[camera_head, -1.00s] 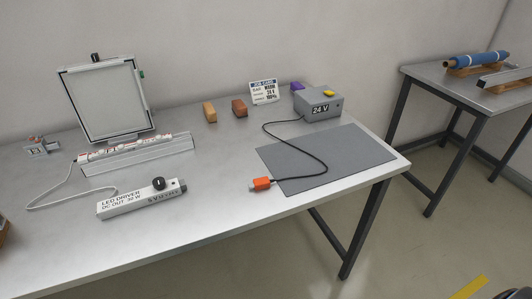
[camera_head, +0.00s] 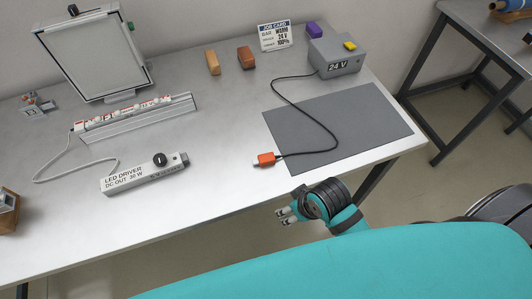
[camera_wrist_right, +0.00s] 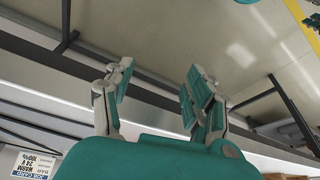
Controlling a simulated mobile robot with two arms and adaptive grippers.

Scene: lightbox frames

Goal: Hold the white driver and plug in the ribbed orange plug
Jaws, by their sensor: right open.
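The white LED driver (camera_head: 130,178) lies on the table at the left front, with a black knob (camera_head: 160,159) on top near its right end. The orange plug (camera_head: 266,159) lies at the left edge of the grey mat, its metal end pointing left. A black cable runs from it to the grey 24 V box (camera_head: 335,56). My right gripper (camera_head: 283,215) is off the table's front edge, to the right of the driver and below the plug in the head view. In the right wrist view its fingers (camera_wrist_right: 153,95) are apart and empty. My left gripper is not in view.
A grey mat (camera_head: 350,118) covers the right of the table. Behind the driver stand a light strip (camera_head: 140,116) and a framed panel (camera_head: 92,55). Two blocks (camera_head: 213,63) and a job card (camera_head: 274,37) are at the back. Bare tabletop lies between driver and plug.

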